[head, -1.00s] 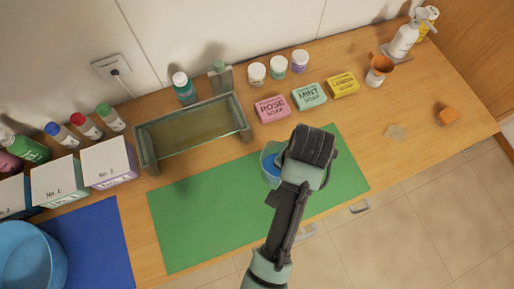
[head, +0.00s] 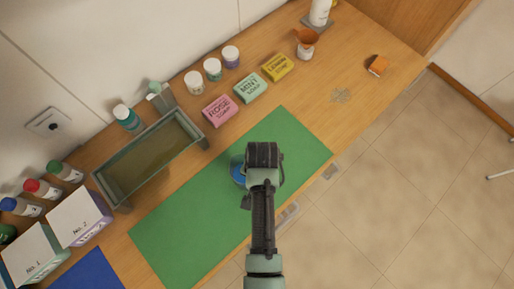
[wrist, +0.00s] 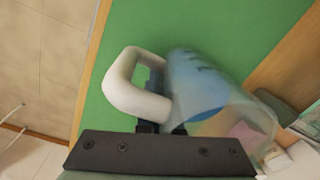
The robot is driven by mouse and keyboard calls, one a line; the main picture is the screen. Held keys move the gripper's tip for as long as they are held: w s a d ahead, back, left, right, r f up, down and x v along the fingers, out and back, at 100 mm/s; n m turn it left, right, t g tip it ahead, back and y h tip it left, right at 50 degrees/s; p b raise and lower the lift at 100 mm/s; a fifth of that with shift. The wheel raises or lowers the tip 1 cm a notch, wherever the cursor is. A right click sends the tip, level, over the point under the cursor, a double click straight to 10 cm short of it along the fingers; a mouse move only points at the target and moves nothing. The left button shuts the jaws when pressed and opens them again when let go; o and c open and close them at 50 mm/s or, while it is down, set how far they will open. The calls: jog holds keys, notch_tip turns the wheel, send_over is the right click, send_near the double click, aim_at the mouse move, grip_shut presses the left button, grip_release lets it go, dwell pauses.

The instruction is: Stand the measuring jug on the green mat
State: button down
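The measuring jug (wrist: 215,98) is clear, with blue markings or contents and a thick white handle (wrist: 128,88). In the head view the jug (head: 237,170) shows beside my gripper (head: 264,155), over the green mat (head: 170,225), partly hidden by the gripper. In the wrist view my gripper (wrist: 160,100) is at the handle, with dark fingers showing through its loop; it looks shut on the handle.
A glass tank (head: 112,193) stands left behind the mat. Rose (head: 220,110), mint (head: 250,87) and lemon (head: 277,67) soap boxes line the back, near small jars. White boxes (head: 78,218) and a blue mat (head: 88,270) lie left. The mat's left part is clear.

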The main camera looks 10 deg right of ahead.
jog(key=shift+f, duration=0.35)
jog(key=c, duration=1.5)
grip_release()
jog(key=shift+f, duration=0.2)
jog(key=shift+c, duration=0.2)
jog(key=o, duration=0.5)
jog(key=shift+c, duration=0.2)
